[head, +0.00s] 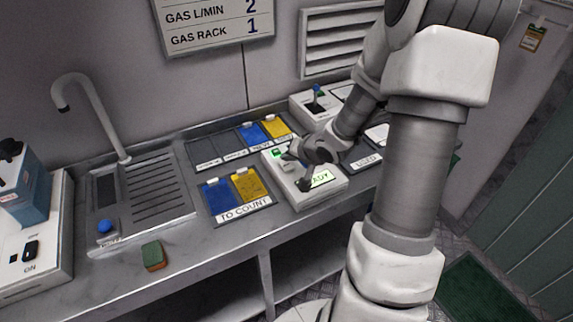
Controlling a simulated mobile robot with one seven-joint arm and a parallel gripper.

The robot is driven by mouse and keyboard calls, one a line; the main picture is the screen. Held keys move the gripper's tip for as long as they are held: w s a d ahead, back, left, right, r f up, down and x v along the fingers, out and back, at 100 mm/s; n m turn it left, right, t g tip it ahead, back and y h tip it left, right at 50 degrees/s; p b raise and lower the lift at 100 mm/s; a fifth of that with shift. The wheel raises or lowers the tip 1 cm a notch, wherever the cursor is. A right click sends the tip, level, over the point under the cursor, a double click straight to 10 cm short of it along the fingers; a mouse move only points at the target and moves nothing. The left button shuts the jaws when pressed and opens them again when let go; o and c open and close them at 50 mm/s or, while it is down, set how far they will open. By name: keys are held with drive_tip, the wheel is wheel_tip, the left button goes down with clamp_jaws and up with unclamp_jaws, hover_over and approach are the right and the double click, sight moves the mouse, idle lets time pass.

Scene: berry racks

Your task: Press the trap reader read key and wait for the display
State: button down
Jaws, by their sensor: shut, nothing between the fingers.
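The trap reader (324,194) is a white box on the bench.
Left of the reader, a "TO COUNT" tray (246,212) holds blue and yellow cards. More card slots (206,152) lie behind. A box with a blue-topped lever (315,108) stands behind right. A sink (150,205) and sponge (154,256) are left. Bare bench lies in front.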

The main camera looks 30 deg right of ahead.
sight(288, 168)
drive_tip(key=shift+f, duration=0.1)
drive_tip(key=shift+f, duration=0.35)
drive_tip(key=shift+f+b, duration=0.4)
drive_tip(key=shift+f, duration=0.1)
idle(0.7)
drive_tip(key=shift+r, duration=0.15)
drive_tip(key=shift+r+p, duration=0.75)
drive_tip(key=shift+p, duration=0.4)
drive_tip(key=shift+r, duration=0.1)
wheel_tip(288, 168, up, 5)
drive_tip(key=p, duration=0.5)
drive_tip(key=shift+p, duration=0.4)
